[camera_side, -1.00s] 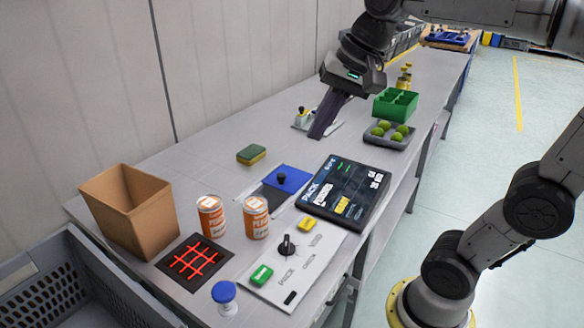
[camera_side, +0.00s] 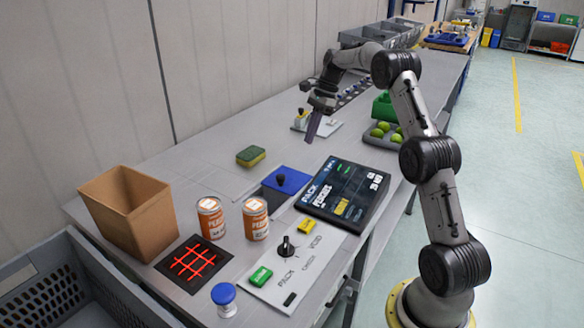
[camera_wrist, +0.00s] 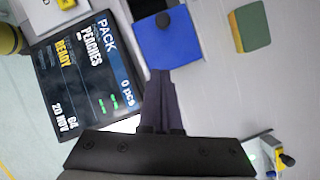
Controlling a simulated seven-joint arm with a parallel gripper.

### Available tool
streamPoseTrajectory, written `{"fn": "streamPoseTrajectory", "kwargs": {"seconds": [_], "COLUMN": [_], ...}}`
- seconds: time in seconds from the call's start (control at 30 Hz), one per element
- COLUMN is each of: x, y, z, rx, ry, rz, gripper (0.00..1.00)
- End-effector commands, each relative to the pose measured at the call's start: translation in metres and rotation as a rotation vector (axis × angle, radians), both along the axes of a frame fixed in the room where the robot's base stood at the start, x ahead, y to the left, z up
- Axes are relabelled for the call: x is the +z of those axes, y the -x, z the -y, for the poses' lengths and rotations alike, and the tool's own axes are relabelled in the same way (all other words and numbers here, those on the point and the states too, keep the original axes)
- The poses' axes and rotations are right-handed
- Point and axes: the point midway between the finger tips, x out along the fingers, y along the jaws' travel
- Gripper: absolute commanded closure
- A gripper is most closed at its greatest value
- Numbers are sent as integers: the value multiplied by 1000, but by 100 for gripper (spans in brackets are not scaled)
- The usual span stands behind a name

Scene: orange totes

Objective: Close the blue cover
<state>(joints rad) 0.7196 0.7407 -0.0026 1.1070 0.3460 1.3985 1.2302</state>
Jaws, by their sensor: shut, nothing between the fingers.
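The black screen (camera_side: 346,195) stands right of the cover. A sponge (camera_side: 251,156) lies to the left, with two orange cans (camera_side: 255,219) in front. A control panel (camera_side: 292,261) and cardboard box (camera_side: 128,213) are nearer. Bare table surrounds the sponge.

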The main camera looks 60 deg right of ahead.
Motion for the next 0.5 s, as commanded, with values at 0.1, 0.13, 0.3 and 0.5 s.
{"fn": "streamPoseTrajectory", "kwargs": {"seconds": [0.1,0.13,0.3,0.5], "x": [-7,-9,-32,-69], "y": [5,4,1,-6], "z": [6,6,-3,-16], "rx": [-17,-17,-13,-14], "ry": [-5,-5,-5,-6], "rz": [-5,-5,-6,-7], "gripper": [100,100,100,100]}}
